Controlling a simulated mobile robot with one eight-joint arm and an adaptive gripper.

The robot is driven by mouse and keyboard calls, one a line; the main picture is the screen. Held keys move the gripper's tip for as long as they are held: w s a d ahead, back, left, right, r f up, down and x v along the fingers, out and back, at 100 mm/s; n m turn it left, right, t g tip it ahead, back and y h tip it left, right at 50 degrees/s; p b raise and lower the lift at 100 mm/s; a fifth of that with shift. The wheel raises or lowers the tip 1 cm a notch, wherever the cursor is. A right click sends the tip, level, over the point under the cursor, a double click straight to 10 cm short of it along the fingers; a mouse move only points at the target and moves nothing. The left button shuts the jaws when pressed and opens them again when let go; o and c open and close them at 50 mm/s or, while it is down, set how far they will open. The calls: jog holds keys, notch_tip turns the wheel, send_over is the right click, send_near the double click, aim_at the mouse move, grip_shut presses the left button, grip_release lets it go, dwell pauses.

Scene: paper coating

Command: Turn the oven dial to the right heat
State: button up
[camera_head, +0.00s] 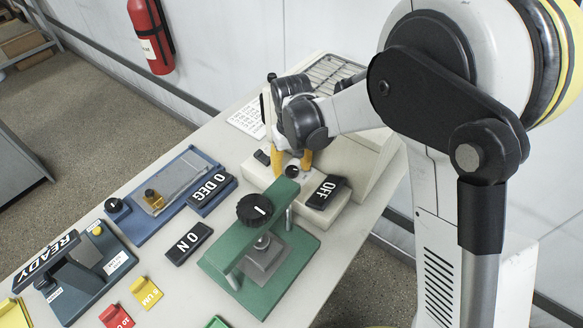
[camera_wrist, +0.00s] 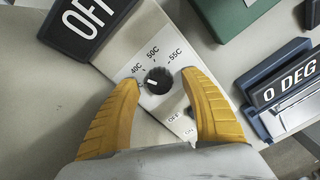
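The oven dial (camera_wrist: 157,80) is a small round black knob with a white pointer mark, on the cream oven panel (camera_wrist: 121,58). Labels 40C, 50C and 55C stand around it. The mark appears to point left, below the 40C label. In the head view, the dial (camera_head: 292,171) is partly framed by my fingers. My gripper (camera_wrist: 160,82) is open, with one yellow fingertip on each side of the dial. Gaps show between the tips and the knob. My gripper also shows in the head view (camera_head: 292,165), above the cream oven (camera_head: 258,173).
A black OFF sign (camera_head: 326,192) stands close beside the dial. A green press (camera_head: 232,243) with a black knob is in front. A blue coater (camera_head: 136,220) with a 0 DEG sign (camera_head: 212,189) lies to the left. An ON sign (camera_head: 189,243) lies on the table.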

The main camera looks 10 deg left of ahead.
aim_at(292, 168)
notch_tip(292, 168, up, 12)
dwell(0.6)
